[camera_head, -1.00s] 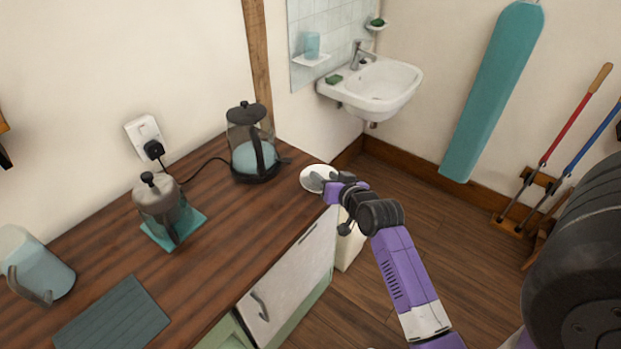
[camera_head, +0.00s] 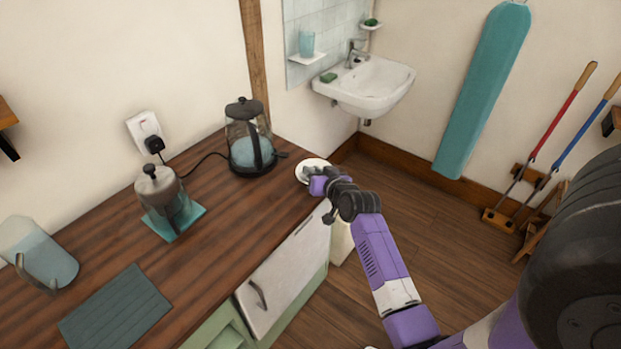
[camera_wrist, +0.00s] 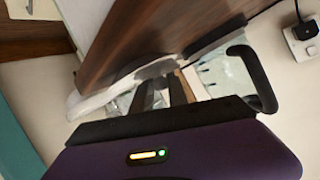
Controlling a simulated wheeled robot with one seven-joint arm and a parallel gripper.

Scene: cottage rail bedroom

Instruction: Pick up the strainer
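A round white dish (camera_head: 305,164) sits at the far right corner of the wooden counter. My gripper (camera_head: 310,173) reaches over it and hides part of it. In the wrist view the pale dish (camera_wrist: 88,103) lies beyond the gripper body. My two dark fingers (camera_wrist: 163,93) point toward it with a narrow gap between them. I see nothing clearly held in that gap. A small greyish, shiny shape (camera_wrist: 124,101) by the fingers may be the strainer, but its outline is unclear and partly hidden.
A glass kettle (camera_head: 241,128) stands just left of the dish, its black handle (camera_wrist: 258,80) close in the wrist view. A French press (camera_head: 160,190), a jug (camera_head: 45,255) and a dark board (camera_head: 115,308) are farther left. The counter's middle is clear.

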